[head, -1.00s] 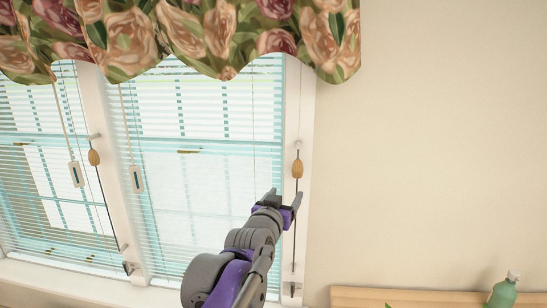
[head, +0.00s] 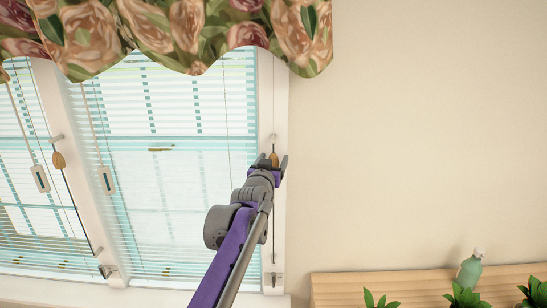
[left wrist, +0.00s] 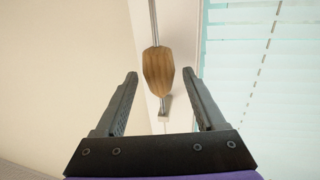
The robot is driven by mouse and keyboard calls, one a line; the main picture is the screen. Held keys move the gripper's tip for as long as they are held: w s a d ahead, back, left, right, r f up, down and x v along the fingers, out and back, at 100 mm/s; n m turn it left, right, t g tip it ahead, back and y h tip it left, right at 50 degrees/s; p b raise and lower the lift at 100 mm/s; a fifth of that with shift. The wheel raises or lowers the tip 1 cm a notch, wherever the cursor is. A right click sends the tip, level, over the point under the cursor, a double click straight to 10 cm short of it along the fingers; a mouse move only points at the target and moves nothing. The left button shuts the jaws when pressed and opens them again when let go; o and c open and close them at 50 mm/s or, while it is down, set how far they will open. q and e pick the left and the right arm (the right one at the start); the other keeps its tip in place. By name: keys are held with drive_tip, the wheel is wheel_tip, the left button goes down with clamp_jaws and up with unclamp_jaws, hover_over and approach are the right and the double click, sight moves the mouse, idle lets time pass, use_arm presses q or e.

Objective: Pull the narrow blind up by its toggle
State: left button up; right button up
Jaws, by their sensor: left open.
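The blind (head: 165,185) nearest the wall corner hangs lowered over its window, with light slats. Its wooden toggle (head: 274,159) hangs on a cord against the white frame at its right side. My left gripper (head: 273,163) is at the toggle, open, its arm rising from below. In the left wrist view the brown toggle (left wrist: 158,70) lies between the lines of the two open fingers (left wrist: 160,76), with a gap on each side. Whether it is fully in between in depth, I cannot tell. My right gripper is not in view.
A second blind (head: 28,215) with another wooden toggle (head: 58,160) is at left. White tags (head: 108,180) hang on cords. A floral valance (head: 180,35) covers the top. A wooden shelf (head: 340,285) with a green bottle (head: 471,268) and plants (head: 466,297) is at lower right.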

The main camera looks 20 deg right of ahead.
use_arm(q)
drive_tip(key=shift+w+d, duration=0.15)
drive_tip(key=shift+w, duration=0.25)
clamp_jaws()
idle(1.3)
